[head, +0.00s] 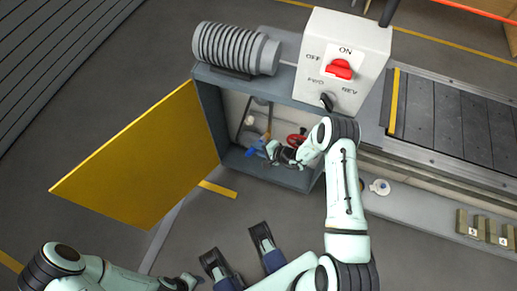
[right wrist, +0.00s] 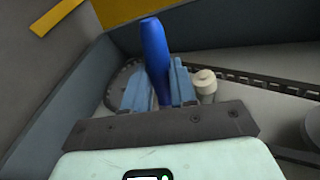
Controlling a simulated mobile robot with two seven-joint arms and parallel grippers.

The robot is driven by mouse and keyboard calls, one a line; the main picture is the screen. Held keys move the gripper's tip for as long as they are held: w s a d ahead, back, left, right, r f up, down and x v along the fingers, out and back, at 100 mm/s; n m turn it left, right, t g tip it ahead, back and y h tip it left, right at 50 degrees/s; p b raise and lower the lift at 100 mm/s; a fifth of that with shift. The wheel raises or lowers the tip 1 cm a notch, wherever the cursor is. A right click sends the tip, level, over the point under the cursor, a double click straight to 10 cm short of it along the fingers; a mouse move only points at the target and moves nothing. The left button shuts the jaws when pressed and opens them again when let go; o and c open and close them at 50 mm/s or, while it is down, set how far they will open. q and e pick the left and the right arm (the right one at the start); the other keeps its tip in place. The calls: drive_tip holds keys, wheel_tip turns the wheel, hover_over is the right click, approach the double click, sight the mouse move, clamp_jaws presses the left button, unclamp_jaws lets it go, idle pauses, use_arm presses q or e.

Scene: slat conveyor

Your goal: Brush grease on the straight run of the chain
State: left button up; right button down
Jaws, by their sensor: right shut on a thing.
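The chain (right wrist: 262,80) runs as a dark straight line across the right half of the right wrist view. It meets a dark toothed sprocket (right wrist: 117,88) at left. My right gripper (head: 271,150) reaches into the open grey housing (head: 206,97) in the head view. In the right wrist view its pale blue fingers (right wrist: 158,88) are shut on a blue handle (right wrist: 155,50), likely the brush's. Any bristles and grease are hidden or too small to tell. My left gripper (head: 193,280) is at the bottom edge, its jaws unclear.
The yellow door (head: 145,145) stands open to the left. A cream knob-like part (right wrist: 205,82) sits right beside the fingers. A red part (head: 297,139) lies inside the housing. A control box (head: 342,60) and ribbed motor (head: 235,48) sit above. The slat conveyor (head: 455,115) extends right.

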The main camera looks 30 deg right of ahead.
wheel_tip(320, 180, up, 14)
drive_tip(key=p, duration=0.3)
drive_tip(key=shift+f, duration=0.2)
idle(2.6)
wheel_tip(320, 180, down, 28)
drive_tip(key=b, duration=1.4)
drive_tip(key=shift+f, duration=0.15)
idle(2.0)
